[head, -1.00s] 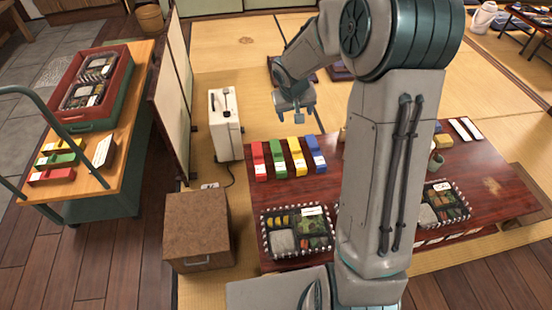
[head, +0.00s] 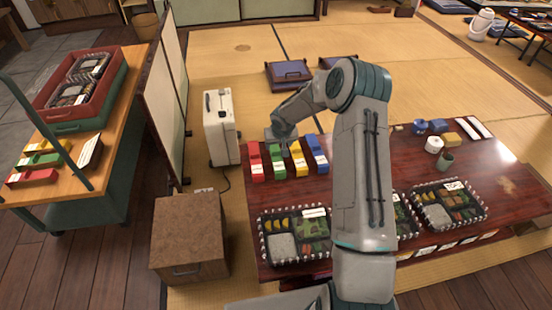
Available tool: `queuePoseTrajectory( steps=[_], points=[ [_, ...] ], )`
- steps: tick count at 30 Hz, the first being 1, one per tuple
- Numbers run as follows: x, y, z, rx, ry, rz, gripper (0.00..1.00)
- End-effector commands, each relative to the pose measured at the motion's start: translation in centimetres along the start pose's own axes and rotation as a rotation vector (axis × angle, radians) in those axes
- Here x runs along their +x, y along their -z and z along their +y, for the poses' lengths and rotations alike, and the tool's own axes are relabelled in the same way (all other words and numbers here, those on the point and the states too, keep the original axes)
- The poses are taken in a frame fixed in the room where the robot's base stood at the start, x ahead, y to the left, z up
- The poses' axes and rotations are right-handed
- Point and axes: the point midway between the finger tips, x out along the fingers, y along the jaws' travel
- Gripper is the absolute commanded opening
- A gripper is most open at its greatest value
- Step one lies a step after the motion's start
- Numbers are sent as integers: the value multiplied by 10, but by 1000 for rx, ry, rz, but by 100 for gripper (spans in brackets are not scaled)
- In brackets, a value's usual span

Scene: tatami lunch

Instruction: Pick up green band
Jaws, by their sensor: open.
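A green band (head: 278,168) lies on the dark red table, in a row between a red band (head: 256,167) and a yellow band (head: 299,164). A blue band (head: 318,158) ends the row on the right. Each has a white label at its near end. My gripper (head: 284,150) is open at the far end of this row, close over the green and yellow bands. Whether its fingers touch either one cannot be told. Another green band (head: 44,160) lies on the wooden cart at the left, between a yellow and a red one.
The table (head: 405,165) also holds several bento boxes (head: 300,256) along its near edge and cups at the right. A white case (head: 221,130) stands left of the table. A brown box (head: 190,228) is on the floor.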

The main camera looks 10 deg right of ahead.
Motion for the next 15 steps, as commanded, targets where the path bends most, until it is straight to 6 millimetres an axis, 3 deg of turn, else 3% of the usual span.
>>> queuePoseTrajectory(
  steps=[7,15],
  points=[
    [21,-2,-2,0,0,-1,65],
    [59,-7,-8,1,1,0,65]
  ],
)
